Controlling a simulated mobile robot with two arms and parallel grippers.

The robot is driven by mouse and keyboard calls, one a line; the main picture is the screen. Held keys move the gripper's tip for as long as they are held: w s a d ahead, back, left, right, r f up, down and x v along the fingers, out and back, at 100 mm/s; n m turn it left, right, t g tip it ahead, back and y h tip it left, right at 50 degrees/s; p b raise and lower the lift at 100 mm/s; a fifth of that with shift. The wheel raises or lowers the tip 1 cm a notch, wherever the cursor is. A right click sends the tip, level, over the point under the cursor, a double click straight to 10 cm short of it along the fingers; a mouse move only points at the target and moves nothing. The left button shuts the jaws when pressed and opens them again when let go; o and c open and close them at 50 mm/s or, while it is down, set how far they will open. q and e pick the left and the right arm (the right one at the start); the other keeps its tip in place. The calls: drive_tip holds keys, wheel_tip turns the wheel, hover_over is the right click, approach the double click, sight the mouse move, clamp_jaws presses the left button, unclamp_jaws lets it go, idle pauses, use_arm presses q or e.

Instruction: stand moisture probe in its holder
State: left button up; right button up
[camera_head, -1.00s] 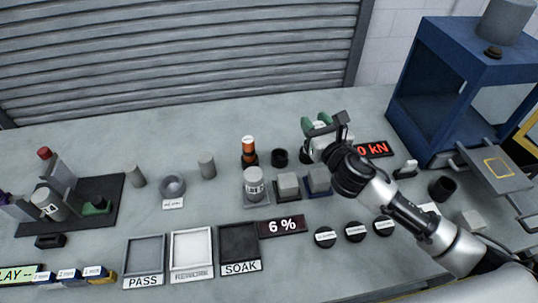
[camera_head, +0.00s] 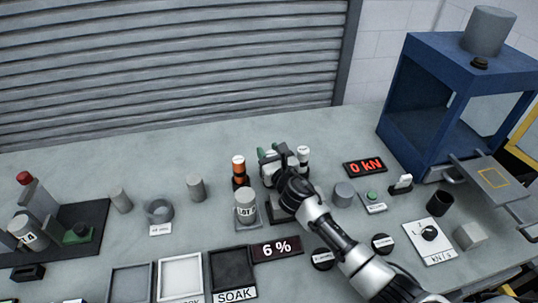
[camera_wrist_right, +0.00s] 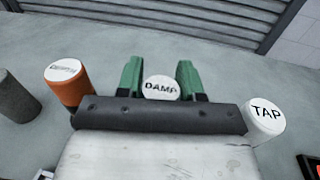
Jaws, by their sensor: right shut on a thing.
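A white-topped piece marked DAMP (camera_wrist_right: 160,90), apparently the moisture probe, sits between the green fingers of my right gripper (camera_head: 272,153) in the right wrist view. The gripper is shut on it, between the orange tool (camera_head: 239,172) and the white-topped tool marked TAP (camera_wrist_right: 265,117). The gripper's body hides the probe's lower part and the black cup seen there earlier, so I cannot tell whether the probe is inside it. A dark display (camera_head: 276,249) reads 6 %. My left gripper is not in view.
A LOT-marked cylinder (camera_head: 246,209) stands just in front of the orange tool. Grey cylinders (camera_head: 196,188) and a grey ring (camera_head: 159,211) are to the left. A 0 kN display (camera_head: 365,167) and a blue press frame (camera_head: 397,101) are to the right. The table behind is clear.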

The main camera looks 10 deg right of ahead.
drive_tip(key=shift+f, duration=0.1)
drive_tip(key=o, duration=0.9)
drive_tip(key=shift+s+r, duration=0.15)
drive_tip(key=shift+r, duration=0.05)
drive_tip(key=s, duration=0.3)
drive_tip(key=s+d, duration=0.1)
drive_tip(key=s, duration=0.3)
drive_tip(key=s+d, duration=0.1)
drive_tip(key=s, duration=0.3)
drive_tip(key=shift+s+d, duration=0.15)
drive_tip(key=shift+s, duration=0.1)
